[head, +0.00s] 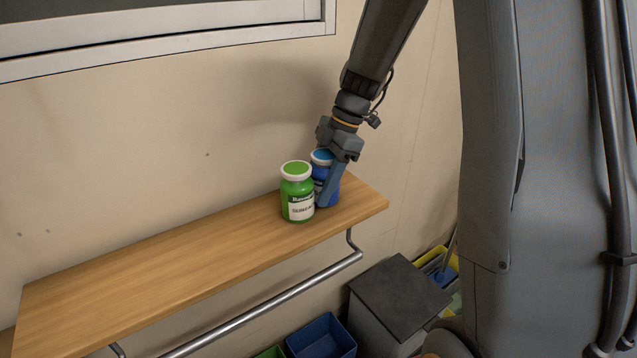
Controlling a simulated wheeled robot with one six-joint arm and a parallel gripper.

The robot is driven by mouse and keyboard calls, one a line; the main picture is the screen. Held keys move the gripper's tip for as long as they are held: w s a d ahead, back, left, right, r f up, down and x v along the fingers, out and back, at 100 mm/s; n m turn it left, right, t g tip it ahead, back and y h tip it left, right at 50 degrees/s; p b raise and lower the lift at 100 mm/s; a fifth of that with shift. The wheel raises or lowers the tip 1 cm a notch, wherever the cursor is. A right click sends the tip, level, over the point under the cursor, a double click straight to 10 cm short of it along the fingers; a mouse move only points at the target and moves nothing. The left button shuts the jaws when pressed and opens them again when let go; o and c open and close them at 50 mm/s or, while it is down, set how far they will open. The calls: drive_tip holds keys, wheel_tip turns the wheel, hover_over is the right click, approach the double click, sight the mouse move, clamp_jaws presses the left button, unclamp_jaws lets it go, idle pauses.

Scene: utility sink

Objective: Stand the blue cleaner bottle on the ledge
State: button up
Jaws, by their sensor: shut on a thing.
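The blue cleaner bottle (333,193), with a blue cap, is upright at the right end of the wooden ledge (180,260). My gripper (329,183) reaches down from above and is shut on the blue bottle. The finger on the near side covers part of the bottle and its label. The bottle's base looks to be at the ledge surface, but I cannot tell whether it bears on the ledge. A green bottle (297,203) with a green and white lid stands just left of it, overlapping it in the view; I cannot tell whether they touch.
The ledge is bare left of the green bottle. A metal rail (270,302) runs below its front edge. A dark-topped grey bin (400,295) and a blue bin (321,338) stand below. The wall (150,150) is behind, with a window frame (170,40) above.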

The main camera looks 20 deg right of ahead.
drive_tip(key=shift+f, duration=0.1)
drive_tip(key=o, duration=1.4)
drive_tip(key=b+v, duration=0.3)
drive_tip(key=v, duration=0.9)
